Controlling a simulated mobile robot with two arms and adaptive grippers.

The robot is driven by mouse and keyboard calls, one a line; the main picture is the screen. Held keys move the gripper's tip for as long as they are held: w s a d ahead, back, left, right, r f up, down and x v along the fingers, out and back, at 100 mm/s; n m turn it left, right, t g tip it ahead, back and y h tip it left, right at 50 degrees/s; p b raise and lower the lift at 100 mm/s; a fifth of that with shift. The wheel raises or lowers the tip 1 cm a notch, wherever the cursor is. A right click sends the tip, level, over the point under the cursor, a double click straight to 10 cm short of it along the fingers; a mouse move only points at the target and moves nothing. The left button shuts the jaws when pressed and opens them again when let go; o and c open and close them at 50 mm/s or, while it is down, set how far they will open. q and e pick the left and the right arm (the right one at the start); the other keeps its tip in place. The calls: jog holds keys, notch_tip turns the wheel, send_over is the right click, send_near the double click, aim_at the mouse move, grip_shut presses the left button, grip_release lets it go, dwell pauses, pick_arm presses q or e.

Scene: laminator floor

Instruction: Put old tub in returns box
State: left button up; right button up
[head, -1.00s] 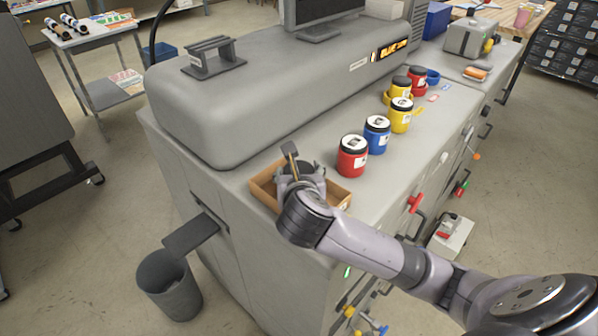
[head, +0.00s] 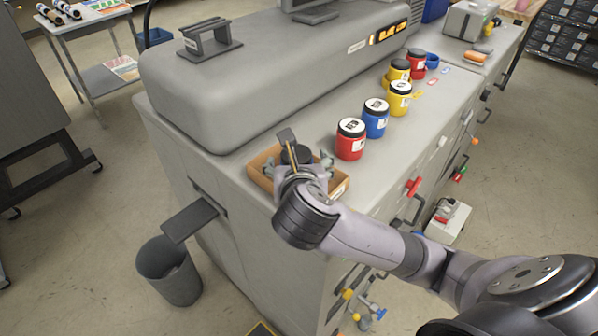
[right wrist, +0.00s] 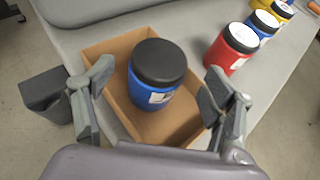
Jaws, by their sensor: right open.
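A blue tub with a black lid (right wrist: 157,75) stands inside the open cardboard-brown box (right wrist: 165,127) in the right wrist view. In the head view the box (head: 260,168) sits on the machine top near its front left corner, and the tub's dark lid (head: 298,155) shows between my fingers. My right gripper (right wrist: 158,82) is open over the box, one finger on each side of the tub with gaps to it. In the head view the right gripper (head: 306,160) hides part of the box and most of the tub. My left gripper is not in view.
A red tub (head: 350,140), a blue tub (head: 375,119) and a yellow tub (head: 400,99) stand in a row right of the box. Another yellow tub (head: 398,72) and red tub (head: 417,63) are behind. A grey bin (head: 168,272) stands on the floor at left.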

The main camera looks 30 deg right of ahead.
jog(key=v, duration=0.4)
jog(key=shift+s+a+r, duration=0.2)
jog(key=shift+s+r, duration=0.05)
jog(key=shift+s, duration=0.05)
jog(key=p+v, duration=0.2)
jog(key=p, duration=0.4)
jog(key=shift+s, duration=0.15)
jog(key=shift+f, duration=0.15)
